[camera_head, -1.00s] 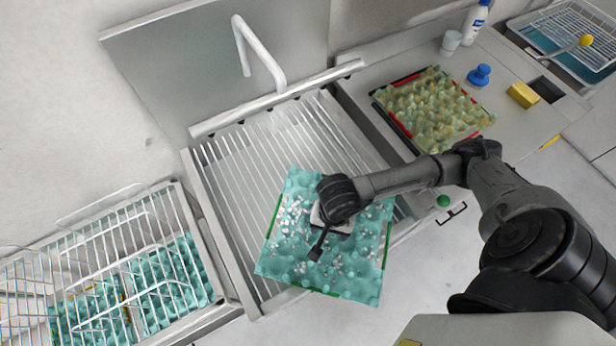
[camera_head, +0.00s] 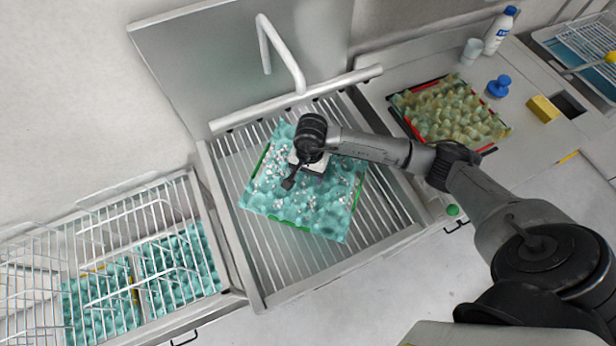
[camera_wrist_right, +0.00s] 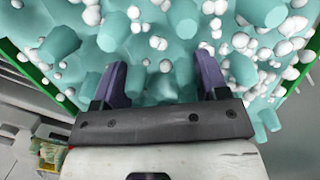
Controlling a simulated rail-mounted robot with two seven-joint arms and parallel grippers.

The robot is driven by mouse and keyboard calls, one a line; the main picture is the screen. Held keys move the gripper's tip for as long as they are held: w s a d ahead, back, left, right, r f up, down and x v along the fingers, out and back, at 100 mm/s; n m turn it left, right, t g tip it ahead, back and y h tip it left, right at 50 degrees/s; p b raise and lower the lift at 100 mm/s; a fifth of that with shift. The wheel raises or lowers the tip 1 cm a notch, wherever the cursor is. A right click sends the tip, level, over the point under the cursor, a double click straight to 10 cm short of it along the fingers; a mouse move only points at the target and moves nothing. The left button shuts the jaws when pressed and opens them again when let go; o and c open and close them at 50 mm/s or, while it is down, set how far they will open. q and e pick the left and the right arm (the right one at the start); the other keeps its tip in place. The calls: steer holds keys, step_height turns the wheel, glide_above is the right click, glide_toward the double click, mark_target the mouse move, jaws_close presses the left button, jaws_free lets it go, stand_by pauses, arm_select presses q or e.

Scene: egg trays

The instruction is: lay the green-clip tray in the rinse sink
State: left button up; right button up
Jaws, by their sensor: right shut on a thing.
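The green-clip tray (camera_head: 325,208) is a teal egg tray with green clips at its edges and many small white bits on its face. In the head view it is over the slatted rinse sink (camera_head: 275,277), turned at an angle. My right gripper (camera_head: 294,180) is above the tray's middle and shut on it. In the right wrist view the two purple fingers (camera_wrist_right: 158,80) reach down among the tray's teal bumps (camera_wrist_right: 262,70); the fingertips are partly hidden there. I cannot tell whether the tray touches the slats. My left gripper is not in view.
A tray with red clips (camera_head: 447,110) lies on the counter at right, near a yellow sponge (camera_head: 544,109), a blue-capped item (camera_head: 498,87) and a white bottle (camera_head: 499,32). A tap (camera_head: 283,52) stands behind the sink. A wire rack (camera_head: 100,232) holds teal trays at left.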

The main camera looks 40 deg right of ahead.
mark_target(308, 177)
steer(key=shift+f, duration=1.75)
steer(key=shift+f, duration=0.2)
steer(key=o, duration=1)
steer(key=shift+r, duration=0.1)
steer(key=shift+w+d+r, duration=0.1)
steer(key=shift+d+r, duration=0.05)
steer(key=shift+r, duration=1.15)
steer(key=shift+w+d+r, duration=0.1)
steer(key=shift+d+r, duration=0.05)
steer(key=shift+r, duration=1.1)
steer(key=shift+d+r, duration=0.15)
steer(key=shift+r, duration=1.15)
